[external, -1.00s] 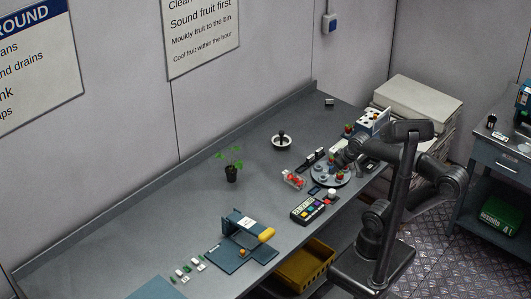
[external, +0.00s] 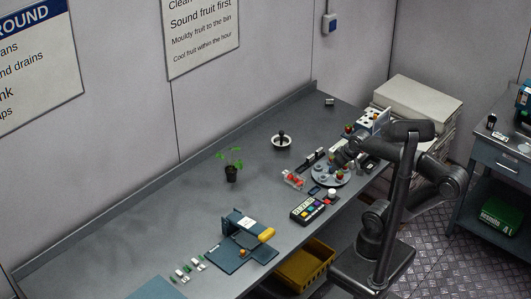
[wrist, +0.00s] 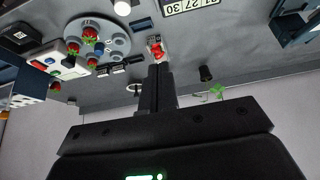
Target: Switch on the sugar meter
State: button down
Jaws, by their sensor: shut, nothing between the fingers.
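I cannot tell for sure which device is the sugar meter. One candidate is a white box with coloured knobs (wrist: 60,65), at the bench's right end in the external view (external: 372,122). Another is a dark device with coloured keys (external: 308,209) near the front edge, its number strip showing at the top of the wrist view (wrist: 190,5). My gripper (wrist: 159,68) is shut and empty. In the wrist view its tips lie just below a small clear punnet of red berries (wrist: 155,47). In the external view my gripper (external: 342,159) is over the round grey tray, its tips hard to make out.
The round tray (wrist: 112,28) holds red berries and small cups. Small dark blocks (wrist: 118,68) stand beside it. A potted plant (external: 231,173), a white dish with a black knob (external: 281,141) and a blue press with a yellow handle (external: 240,240) stand on the bench.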

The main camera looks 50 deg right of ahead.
notch_tip(320, 180, up, 18)
jog(key=w+d+r+n+g+h, duration=0.2)
jog(key=w+d+n+g, duration=0.1)
jog(key=w+d+n, duration=1.05)
jog(key=s+d+f+n+g+y, duration=0.1)
jog(key=s+d+f+n, duration=0.1)
jog(key=d, duration=1)
jog(key=s+d+f+n+y, duration=0.1)
jog(key=s+d+n, duration=0.1)
jog(key=d, duration=1.1)
notch_tip(320, 180, down, 19)
jog(key=shift+w, duration=0.2)
jog(key=shift+n, duration=0.25)
jog(key=f, duration=0.4)
jog(key=w+f, duration=0.1)
jog(key=f, duration=0.4)
jog(key=w+f, duration=0.1)
jog(key=f, duration=0.4)
